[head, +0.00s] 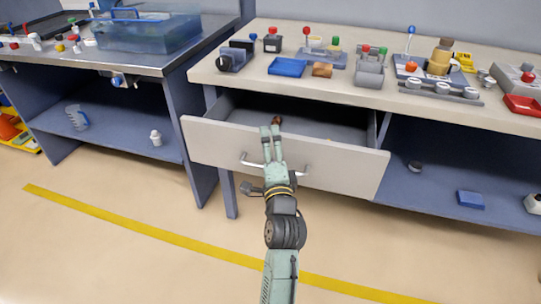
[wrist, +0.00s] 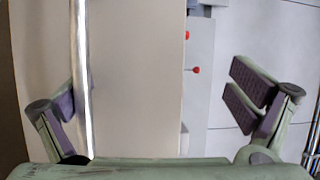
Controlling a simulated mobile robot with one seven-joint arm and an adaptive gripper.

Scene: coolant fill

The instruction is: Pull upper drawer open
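The upper drawer (head: 215,145) has a cream front and stands pulled out from under the workbench, its grey inside showing. Its metal handle (head: 246,160) runs across the front, the middle hidden behind my gripper (head: 270,131). My gripper is in front of the drawer front, with its fingertips near the top edge. In the wrist view my gripper (wrist: 160,98) has its fingers spread wide. The handle (wrist: 83,60) shows there as a bright bar close beside the left finger; I cannot tell if they touch. The drawer front (wrist: 140,90) fills the space beside it.
A small reddish-brown thing (head: 277,120) lies in the drawer. The benchtop (head: 215,77) above holds a blue tray (head: 287,67), switches and fittings. An open blue shelf (head: 440,185) is at right, a second bench (head: 150,68) at left. The floor in front is clear, with a yellow line (head: 150,235).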

